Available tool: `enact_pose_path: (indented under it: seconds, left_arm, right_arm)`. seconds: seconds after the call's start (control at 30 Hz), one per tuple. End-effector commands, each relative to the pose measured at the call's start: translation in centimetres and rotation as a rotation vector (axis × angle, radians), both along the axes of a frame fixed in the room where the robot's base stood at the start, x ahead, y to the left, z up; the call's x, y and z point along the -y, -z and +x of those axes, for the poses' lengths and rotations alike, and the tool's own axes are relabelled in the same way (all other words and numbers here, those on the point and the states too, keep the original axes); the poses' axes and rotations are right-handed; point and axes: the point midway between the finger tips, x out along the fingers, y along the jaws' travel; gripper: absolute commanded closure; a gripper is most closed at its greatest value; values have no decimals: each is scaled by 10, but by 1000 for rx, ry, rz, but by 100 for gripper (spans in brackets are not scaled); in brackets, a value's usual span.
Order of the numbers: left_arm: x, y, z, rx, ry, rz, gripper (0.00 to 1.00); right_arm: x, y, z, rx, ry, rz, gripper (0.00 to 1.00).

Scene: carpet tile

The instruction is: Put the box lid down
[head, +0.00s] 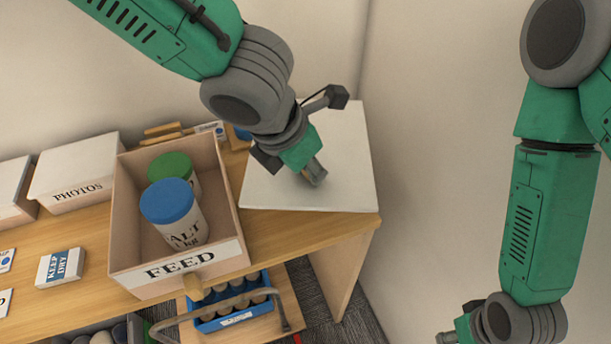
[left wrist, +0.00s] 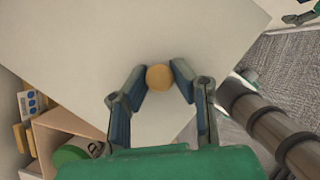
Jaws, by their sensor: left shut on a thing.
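The box lid (head: 345,165) is a flat white panel at the right end of the wooden table, beside the FEED box. A round tan knob (left wrist: 159,77) on the lid shows between the fingers in the left wrist view. My left gripper (head: 314,173) is over the lid, shut on the knob. The lid's near edge lies close to the table's front edge; whether it touches the table is hard to tell. The open FEED box (head: 233,205) holds a green-topped can (head: 172,165) and a blue-topped SALT can (head: 168,201). My right gripper (head: 447,338) is mostly cut off at the bottom edge.
A white PHOTOS box (head: 77,170) and a KEEP DRY box (head: 60,266) stand on the table (head: 290,230) at left. Below, a blue crate (head: 232,312) holds several dark cylinders. A wall is behind and right of the table.

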Motion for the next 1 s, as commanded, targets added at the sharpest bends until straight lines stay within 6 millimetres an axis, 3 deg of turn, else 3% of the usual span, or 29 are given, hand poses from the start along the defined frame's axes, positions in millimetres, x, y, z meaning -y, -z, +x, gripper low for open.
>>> enact_pose_path:
  seconds: [0.1,0.3,0.33,0.4,0.77,1.0]
  left_arm:
    - [-6,15,2,-2,-5,-5,100]
    - [-6,14,2,-1,-5,-7,100]
    - [-5,14,1,-1,-6,-5,76]
    - [-5,13,1,-1,-5,-4,59]
    - [-5,9,0,1,-6,-4,59]
    - [-18,-30,-10,1,-7,-9,59]
  right_arm:
    - [0,10,-3,-7,11,4,60]
    - [0,9,-4,-9,10,5,60]
    - [0,9,-4,-8,10,5,60]
    - [0,8,-4,-8,10,5,60]
    - [0,7,-3,-7,9,4,60]
    - [0,-10,-3,-5,9,4,60]
